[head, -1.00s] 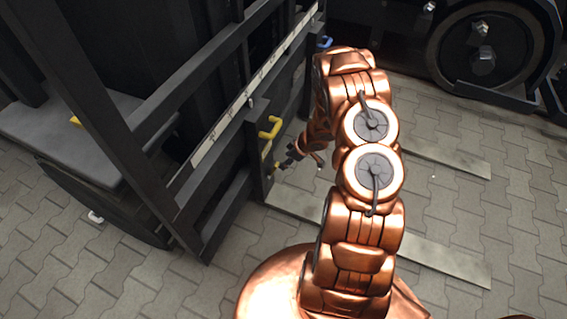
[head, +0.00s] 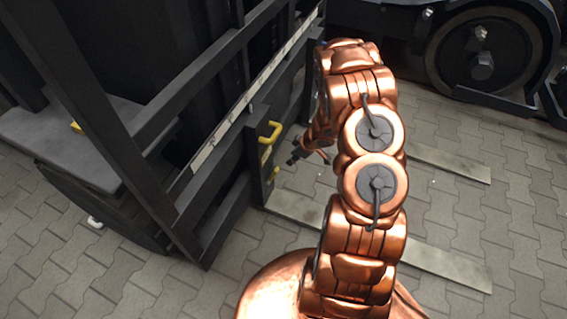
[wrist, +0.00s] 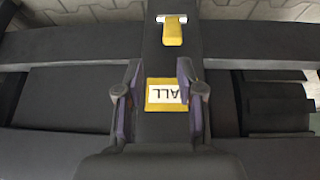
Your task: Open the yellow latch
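A small yellow latch (wrist: 172,32) on a pale metal mount sits on a dark upright post in the wrist view. It seems to be the small yellow piece low on the post in the head view (head: 274,174). A larger yellow handle (head: 269,132) sticks out above it. My gripper (wrist: 160,100) is open and empty, its two fingers apart on either side of a yellow label (wrist: 166,93) with upside-down lettering. In the head view, my gripper (head: 293,159) is just right of the post, apart from both yellow pieces.
The post belongs to a dark metal frame (head: 150,130) with rails on the left. A pale measuring strip (head: 235,112) runs along one rail. A large wheel (head: 485,60) stands at the back right. Flat pale strips (head: 440,262) lie on the paved floor, which is otherwise clear on the right.

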